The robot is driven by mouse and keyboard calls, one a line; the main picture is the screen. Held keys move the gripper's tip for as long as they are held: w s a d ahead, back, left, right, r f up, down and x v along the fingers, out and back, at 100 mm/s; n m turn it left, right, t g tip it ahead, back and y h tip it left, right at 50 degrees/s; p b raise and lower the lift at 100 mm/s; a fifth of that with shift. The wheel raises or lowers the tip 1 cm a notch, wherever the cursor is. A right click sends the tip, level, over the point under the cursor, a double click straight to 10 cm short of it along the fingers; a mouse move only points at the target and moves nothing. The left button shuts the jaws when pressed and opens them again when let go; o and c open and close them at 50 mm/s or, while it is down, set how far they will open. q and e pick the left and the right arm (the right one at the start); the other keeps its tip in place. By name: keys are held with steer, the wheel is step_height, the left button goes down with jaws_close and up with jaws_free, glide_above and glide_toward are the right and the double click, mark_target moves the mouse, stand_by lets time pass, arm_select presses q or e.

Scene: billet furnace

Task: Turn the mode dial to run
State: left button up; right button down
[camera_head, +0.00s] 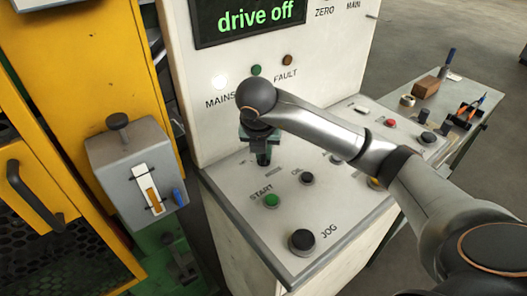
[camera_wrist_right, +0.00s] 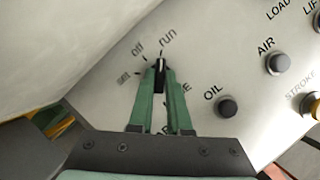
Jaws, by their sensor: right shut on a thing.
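My right gripper (camera_head: 261,158) reaches down onto the sloping control panel (camera_head: 225,185), by the partly hidden MODE label. In the right wrist view its green fingers (camera_wrist_right: 160,82) are closed around the black mode dial (camera_wrist_right: 159,66). The dial's light pointer line points up in that view, close to the mark beside "run" and right of "off". A third label lies farther left. I cannot tell exactly whether the pointer meets the run mark. In the head view the dial is hidden by the gripper. My left gripper is not in view.
The display (camera_head: 250,20) reads "drive off". The green START button (camera_head: 271,201), OIL button (camera_head: 307,179) and black JOG knob (camera_head: 302,241) sit near the gripper. A grey box (camera_head: 135,165) is on the yellow frame at left. A side table (camera_head: 465,90) stands right.

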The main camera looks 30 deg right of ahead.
steer(key=c, duration=0.9)
jaws_free()
steer(key=shift+o, duration=0.2)
steer(key=shift+s+a+r, duration=0.1)
steer(key=shift+r, duration=0.4)
steer(key=p+v, duration=0.4)
steer(key=v, duration=0.7)
steer(key=shift+s+r, duration=0.15)
steer(key=shift+r, duration=0.05)
steer(key=shift+a, duration=0.1)
